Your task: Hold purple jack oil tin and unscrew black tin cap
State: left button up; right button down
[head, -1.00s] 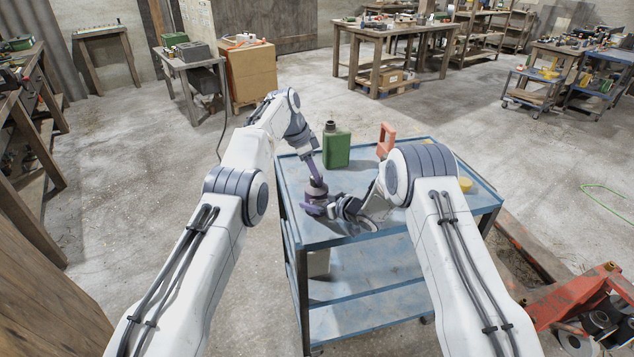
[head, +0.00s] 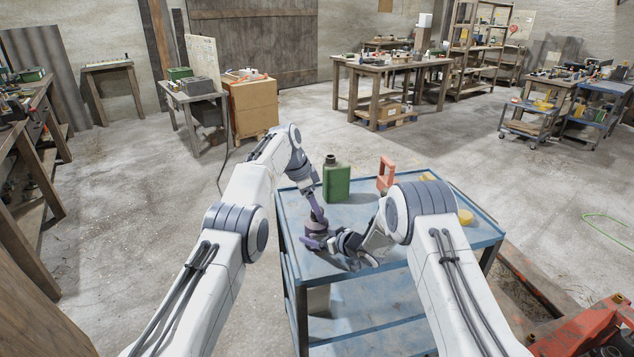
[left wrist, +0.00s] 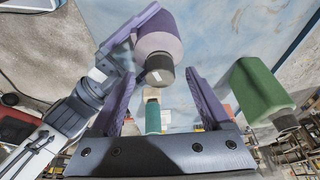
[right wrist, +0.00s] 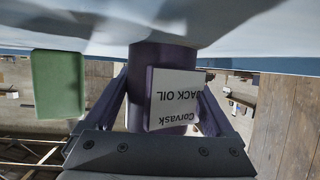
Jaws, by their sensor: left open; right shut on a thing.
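The purple jack oil tin (head: 314,228) is at the near left of the blue cart top. My right gripper (head: 318,243) is shut on its body. In the right wrist view the tin (right wrist: 141,88) is between the fingers, and its white label reads upside down "Corvask JACK OIL". The left wrist view shows the tin (left wrist: 162,38) with its black cap (left wrist: 159,72) at the end facing my left gripper (left wrist: 160,98). My left gripper is open, its purple fingers apart, with the cap just beyond the fingertips. In the head view my left gripper hides most of the cap.
The blue cart (head: 400,262) carries a green canister (head: 337,182) behind the tin, an orange-red container (head: 385,174) and a yellow round object (head: 465,217). A red jack-like machine (head: 585,328) stands at the lower right. Open concrete floor lies beyond the cart.

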pick_arm(q)
jog(key=r+n, duration=0.1)
jog(key=r+n+y, duration=0.1)
jog(key=r+n, duration=0.1)
jog(key=r+n+t, duration=0.1)
jog(key=shift+s+d+r+n+y, duration=0.3)
jog(key=shift+d+r+y, duration=0.05)
jog(key=shift+y, duration=0.05)
jog(key=s+r+n+t+y, duration=0.2)
jog(key=s+r+n, duration=0.2)
jog(key=r+n, duration=0.2)
jog(key=x, duration=1.2)
jog(key=shift+s, duration=0.1)
jog(key=shift+c, duration=0.4)
grip_shut()
dwell(0.5)
